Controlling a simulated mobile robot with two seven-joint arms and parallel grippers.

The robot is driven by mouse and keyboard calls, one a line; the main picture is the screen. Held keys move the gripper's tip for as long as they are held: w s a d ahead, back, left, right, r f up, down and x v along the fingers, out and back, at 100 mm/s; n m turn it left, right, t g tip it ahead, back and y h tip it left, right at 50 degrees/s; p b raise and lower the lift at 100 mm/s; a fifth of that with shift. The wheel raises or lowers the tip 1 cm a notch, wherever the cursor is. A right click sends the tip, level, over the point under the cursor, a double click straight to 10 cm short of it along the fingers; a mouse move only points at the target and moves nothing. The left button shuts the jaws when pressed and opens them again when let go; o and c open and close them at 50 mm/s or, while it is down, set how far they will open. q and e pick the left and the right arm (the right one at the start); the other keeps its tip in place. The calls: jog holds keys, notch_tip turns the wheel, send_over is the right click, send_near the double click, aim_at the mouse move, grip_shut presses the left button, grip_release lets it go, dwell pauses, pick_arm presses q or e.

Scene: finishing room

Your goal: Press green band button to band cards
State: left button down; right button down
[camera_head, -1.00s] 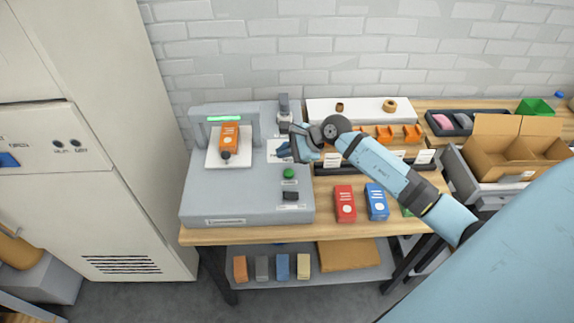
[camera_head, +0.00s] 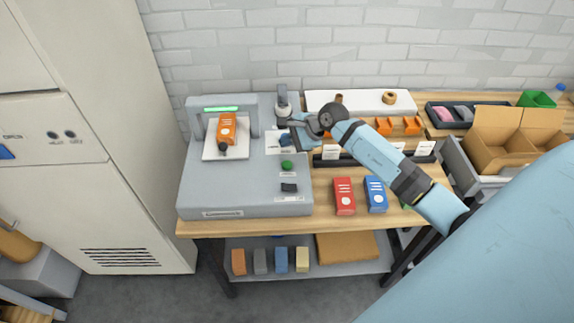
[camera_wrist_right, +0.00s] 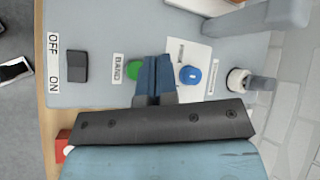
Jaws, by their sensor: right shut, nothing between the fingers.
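The green band button (camera_head: 287,164) is a round knob on top of the grey banding machine (camera_head: 225,190). It also shows in the right wrist view (camera_wrist_right: 133,70), beside the BAND label and partly covered by my fingers. My right gripper (camera_head: 285,140) is shut and empty, just behind the button in the head view. In the right wrist view its closed fingertips (camera_wrist_right: 155,62) lie between the green button and a blue button (camera_wrist_right: 190,75); contact cannot be told. An orange card pack (camera_head: 227,128) sits on the machine's white plate (camera_head: 212,151) under the arch. My left gripper is not in view.
A black ON/OFF switch (camera_head: 289,188) sits in front of the green button. A grey post (camera_head: 282,100) stands behind my gripper. Red (camera_head: 344,195) and blue (camera_head: 376,194) packs lie on the table to the right. An open cardboard box (camera_head: 500,150) stands farther right.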

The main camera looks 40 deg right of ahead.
aim_at(287, 165)
notch_tip(287, 165, down, 6)
jog(key=b, duration=0.3)
jog(key=shift+f+b, duration=0.1)
jog(key=shift+b, duration=0.2)
dwell(0.4)
dwell(1.2)
jog(key=shift+f+b, duration=0.4)
jog(key=shift+b, duration=0.1)
jog(key=shift+f+b, duration=0.55)
dwell(0.5)
jog(key=shift+r, duration=0.1)
jog(key=shift+r+p, duration=0.45)
jog(key=shift+r, duration=0.45)
jog(key=shift+r, duration=0.1)
